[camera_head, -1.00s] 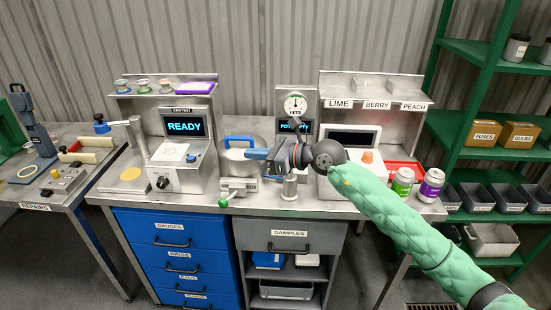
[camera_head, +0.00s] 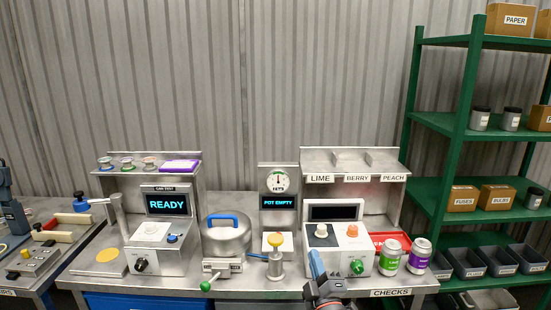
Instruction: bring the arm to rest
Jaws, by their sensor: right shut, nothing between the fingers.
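My right gripper (camera_head: 318,268) shows at the bottom of the head view, in front of the white box with the knobs (camera_head: 352,245). Its blue fingers point up and are shut with nothing between them. Most of my right arm is below the picture edge. My left gripper is not in view.
The steel bench (camera_head: 225,285) carries a tester reading READY (camera_head: 168,204), a lidded pot (camera_head: 227,234), a gauge post reading POT EMPTY (camera_head: 279,203), and a green can (camera_head: 391,257) beside a purple can (camera_head: 419,256). A green shelf rack (camera_head: 463,125) stands at right.

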